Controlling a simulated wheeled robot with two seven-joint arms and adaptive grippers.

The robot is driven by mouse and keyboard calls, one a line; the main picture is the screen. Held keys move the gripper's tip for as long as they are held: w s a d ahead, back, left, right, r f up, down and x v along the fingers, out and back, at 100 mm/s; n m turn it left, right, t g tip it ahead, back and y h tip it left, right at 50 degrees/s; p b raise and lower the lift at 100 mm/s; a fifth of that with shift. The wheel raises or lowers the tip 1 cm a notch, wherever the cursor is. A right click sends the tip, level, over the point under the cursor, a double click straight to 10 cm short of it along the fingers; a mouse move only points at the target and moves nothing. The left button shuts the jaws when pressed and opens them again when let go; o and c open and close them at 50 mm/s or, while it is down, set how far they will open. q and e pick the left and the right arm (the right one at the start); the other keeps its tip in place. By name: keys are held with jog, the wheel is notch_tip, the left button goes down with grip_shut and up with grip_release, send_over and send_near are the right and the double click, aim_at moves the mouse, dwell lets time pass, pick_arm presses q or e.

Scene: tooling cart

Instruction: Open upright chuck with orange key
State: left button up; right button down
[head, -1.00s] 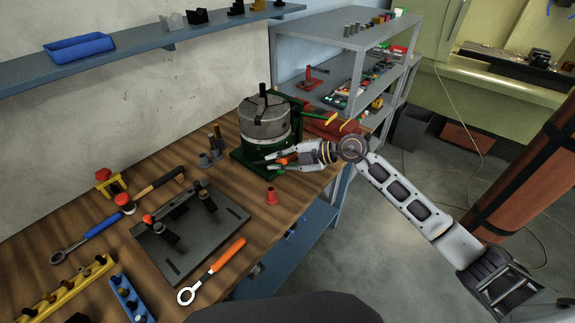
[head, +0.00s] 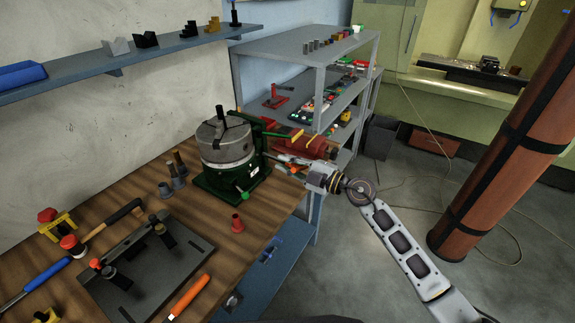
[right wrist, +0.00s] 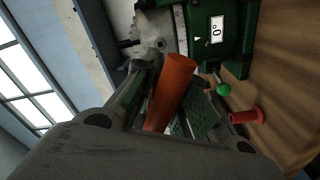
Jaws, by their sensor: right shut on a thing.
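The grey chuck (head: 226,150) stands upright on a green base (head: 212,183) on the wooden bench, with dark jaws on top. In the right wrist view the chuck's side (right wrist: 157,32) and green base (right wrist: 228,50) are close beyond my fingers. My right gripper (head: 284,164) is to the right of the chuck, shut on the orange key (right wrist: 172,88). In the head view only a little of the key shows between the fingers. The key's far end is apart from the chuck in the head view. My left gripper is not in view.
A small red flanged piece (head: 237,224) stands in front of the base. A dark fixture plate (head: 150,270), a hammer (head: 110,220) and an orange-handled tool (head: 188,297) lie nearer. A grey shelf unit (head: 300,42) stands behind.

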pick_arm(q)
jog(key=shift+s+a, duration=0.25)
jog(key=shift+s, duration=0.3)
pick_arm(e)
jog(key=shift+a, duration=0.1)
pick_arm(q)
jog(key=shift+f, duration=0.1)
pick_arm(e)
jog(key=shift+w+a, duration=0.1)
jog(key=shift+w, duration=0.05)
